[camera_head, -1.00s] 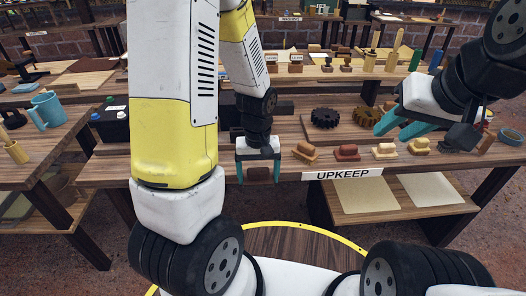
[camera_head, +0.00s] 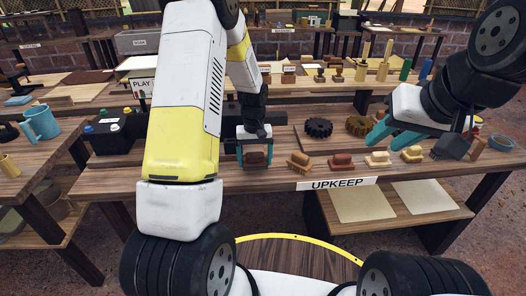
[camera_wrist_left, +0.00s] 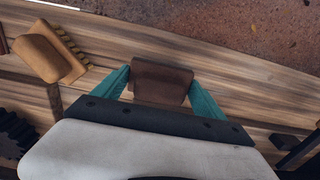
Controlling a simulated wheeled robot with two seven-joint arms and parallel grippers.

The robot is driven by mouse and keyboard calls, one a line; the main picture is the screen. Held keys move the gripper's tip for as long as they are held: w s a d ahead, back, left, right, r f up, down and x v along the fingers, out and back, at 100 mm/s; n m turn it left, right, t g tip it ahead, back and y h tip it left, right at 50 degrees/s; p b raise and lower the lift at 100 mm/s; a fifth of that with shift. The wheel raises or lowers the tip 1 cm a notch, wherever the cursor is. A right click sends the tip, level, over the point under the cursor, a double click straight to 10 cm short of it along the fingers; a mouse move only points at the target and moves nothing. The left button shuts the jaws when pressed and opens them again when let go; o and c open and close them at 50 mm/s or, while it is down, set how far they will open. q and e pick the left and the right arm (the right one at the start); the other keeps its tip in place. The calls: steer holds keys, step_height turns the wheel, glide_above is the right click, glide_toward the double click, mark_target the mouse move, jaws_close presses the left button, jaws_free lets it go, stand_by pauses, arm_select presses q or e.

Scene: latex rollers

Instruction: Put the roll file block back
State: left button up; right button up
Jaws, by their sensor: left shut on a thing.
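A dark brown block (camera_head: 256,158), which looks like the roll file block, is between the teal fingers of my left gripper (camera_head: 255,154) at the front edge of the UPKEEP table. In the left wrist view the block (camera_wrist_left: 162,80) sits between both fingers, and the gripper (camera_wrist_left: 160,92) is shut on it. I cannot tell whether it touches the tabletop. My right gripper (camera_head: 394,136) is open and empty above the table, behind the pale brushes.
A tan brush (camera_head: 299,161) lies just right of the held block. A red-brown brush (camera_head: 341,161) and pale brushes (camera_head: 378,159) continue the row. Dark gears (camera_head: 318,128) lie behind. A black box with coloured knobs (camera_head: 112,130) stands left.

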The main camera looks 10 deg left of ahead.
arm_select(q)
steer(key=shift+f, duration=1.2)
steer(key=shift+f, duration=0.15)
steer(key=o, duration=1.7)
